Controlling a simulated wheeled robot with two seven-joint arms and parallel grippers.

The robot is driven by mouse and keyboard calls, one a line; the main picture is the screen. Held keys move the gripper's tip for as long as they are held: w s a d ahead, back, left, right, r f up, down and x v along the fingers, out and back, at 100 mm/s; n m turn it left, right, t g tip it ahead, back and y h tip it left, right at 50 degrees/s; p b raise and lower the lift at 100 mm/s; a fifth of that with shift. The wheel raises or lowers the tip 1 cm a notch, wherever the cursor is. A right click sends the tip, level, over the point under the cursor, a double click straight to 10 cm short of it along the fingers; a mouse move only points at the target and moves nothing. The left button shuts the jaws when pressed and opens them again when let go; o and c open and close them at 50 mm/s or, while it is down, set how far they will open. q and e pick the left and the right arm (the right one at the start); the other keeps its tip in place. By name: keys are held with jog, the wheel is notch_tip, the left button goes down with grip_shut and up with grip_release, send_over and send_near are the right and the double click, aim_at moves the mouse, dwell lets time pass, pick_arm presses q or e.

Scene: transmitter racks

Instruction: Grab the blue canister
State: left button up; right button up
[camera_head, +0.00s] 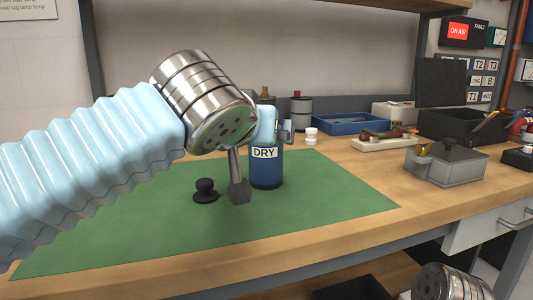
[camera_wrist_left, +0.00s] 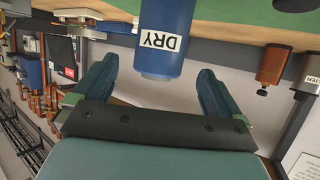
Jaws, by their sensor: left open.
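The blue canister (camera_head: 266,171) stands upright on the green mat (camera_head: 330,190), with a white DRY label on its side. My left gripper (camera_head: 260,164) is at the canister, with one finger in front of its left side. The gripper partly covers the canister's top in the head view. In the left wrist view, the canister (camera_wrist_left: 166,45) appears upside down between the tips of the open fingers (camera_wrist_left: 158,70). A gap shows on both sides, and I see no finger touching it. My right gripper is not in view; only part of my right arm shows at the lower right.
A small black knobbed object (camera_head: 205,191) sits on the mat left of the gripper. A white jar (camera_head: 311,136), a blue tray (camera_head: 350,124) and a grey lidded box (camera_head: 446,165) stand behind and to the right. The mat's right part is clear.

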pick_arm(q)
jog(key=x, duration=0.6)
jog(key=shift+f+p, duration=0.2)
jog(key=shift+p, duration=0.15)
jog(key=c, duration=1.4)
